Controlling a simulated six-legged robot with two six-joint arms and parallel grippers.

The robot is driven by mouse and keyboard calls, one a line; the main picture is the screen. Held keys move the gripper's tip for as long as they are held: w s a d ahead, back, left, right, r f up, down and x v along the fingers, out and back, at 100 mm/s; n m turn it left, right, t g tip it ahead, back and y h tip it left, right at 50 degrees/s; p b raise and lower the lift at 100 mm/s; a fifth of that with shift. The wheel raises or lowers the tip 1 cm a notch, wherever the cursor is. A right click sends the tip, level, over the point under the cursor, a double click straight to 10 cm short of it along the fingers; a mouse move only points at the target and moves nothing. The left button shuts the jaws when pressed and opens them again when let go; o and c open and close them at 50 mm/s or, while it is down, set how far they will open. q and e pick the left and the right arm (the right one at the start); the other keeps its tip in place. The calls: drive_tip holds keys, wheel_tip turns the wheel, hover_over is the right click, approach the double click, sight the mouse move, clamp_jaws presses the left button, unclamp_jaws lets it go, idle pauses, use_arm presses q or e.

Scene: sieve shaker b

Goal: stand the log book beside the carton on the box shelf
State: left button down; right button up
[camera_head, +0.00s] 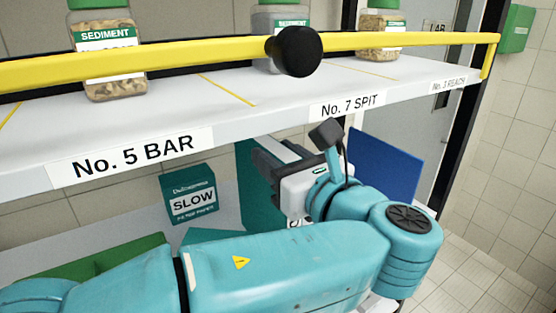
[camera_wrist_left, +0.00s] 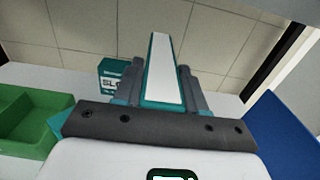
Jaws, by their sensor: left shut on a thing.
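The log book (camera_head: 252,190) has a teal cover and a white page edge, and stands upright in my left gripper (camera_head: 272,167). In the left wrist view the book (camera_wrist_left: 163,62) runs away from me between the two grey fingers, which are shut on it. The carton (camera_head: 189,195), teal with a "SLOW" label, stands on the lower white box shelf (camera_head: 125,220), left of the book with a gap between. The carton also shows in the wrist view (camera_wrist_left: 111,73), left of the fingers. My arm hides the book's lower part, so I cannot tell whether it touches the shelf. My right gripper is out of view.
An upper shelf (camera_head: 235,103) with jars and a yellow rail (camera_head: 180,62) overhangs the lower one. A blue panel (camera_head: 385,165) stands right of my gripper. A green bin (camera_wrist_left: 32,120) lies to the left, and a flat teal thing (camera_head: 212,235) lies before the carton.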

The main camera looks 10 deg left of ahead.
use_arm(q)
drive_tip(key=shift+s+d, duration=0.1)
drive_tip(key=c, duration=0.6)
unclamp_jaws()
drive_tip(key=shift+d+f, duration=0.1)
drive_tip(key=shift+d, duration=0.1)
drive_tip(key=shift+c, duration=0.2)
drive_tip(key=shift+a, duration=0.15)
drive_tip(key=shift+s, duration=0.1)
drive_tip(key=b+v, duration=0.1)
drive_tip(key=v, duration=1.1)
drive_tip(key=shift+b, duration=0.4)
